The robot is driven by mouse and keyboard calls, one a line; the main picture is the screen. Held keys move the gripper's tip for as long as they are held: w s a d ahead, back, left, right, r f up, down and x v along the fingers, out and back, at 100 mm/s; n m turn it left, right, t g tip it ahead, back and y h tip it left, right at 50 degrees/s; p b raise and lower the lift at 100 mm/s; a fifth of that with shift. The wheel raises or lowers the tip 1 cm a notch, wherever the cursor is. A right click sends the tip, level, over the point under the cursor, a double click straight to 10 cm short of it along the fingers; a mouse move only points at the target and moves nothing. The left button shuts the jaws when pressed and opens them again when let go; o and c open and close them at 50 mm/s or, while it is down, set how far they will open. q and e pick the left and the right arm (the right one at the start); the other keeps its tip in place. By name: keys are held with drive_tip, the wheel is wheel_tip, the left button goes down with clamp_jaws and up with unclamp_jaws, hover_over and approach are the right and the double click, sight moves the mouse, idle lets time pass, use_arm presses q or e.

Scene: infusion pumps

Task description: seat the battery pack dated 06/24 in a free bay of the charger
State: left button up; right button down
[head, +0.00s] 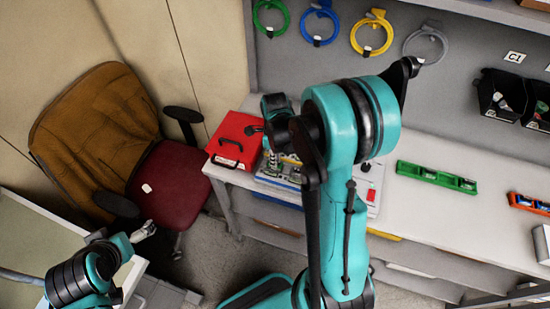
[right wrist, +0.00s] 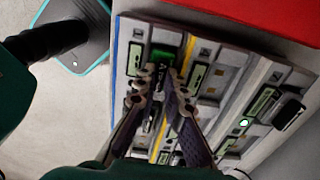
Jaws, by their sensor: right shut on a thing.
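The charger (right wrist: 205,50) is a pale grey panel with several bays, seen from above in the right wrist view; in the head view it lies on the bench, mostly behind my right arm. My right gripper (right wrist: 163,88) is over the charger, its fingers shut on a dark battery pack with a green end (right wrist: 162,57). I cannot tell whether this pack is inside a bay or above it. Its date is not readable. Another dark pack (right wrist: 291,115) is at the charger's right side. My left gripper (head: 143,232) is far from the charger, at lower left; its jaws are unclear.
A red case (head: 235,140) stands on the bench left of the charger. Black bins (head: 503,95) hang at the back. A chair (head: 165,180) is at left.

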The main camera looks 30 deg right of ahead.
use_arm(q)
drive_tip(key=shift+f+b, duration=0.4)
drive_tip(key=shift+f, duration=0.1)
use_arm(e)
drive_tip(key=shift+f, duration=0.5)
drive_tip(key=c, duration=1.5)
unclamp_jaws()
drive_tip(key=shift+c, duration=0.2)
use_arm(q)
drive_tip(key=shift+r, duration=0.15)
use_arm(e)
drive_tip(key=shift+r, duration=0.15)
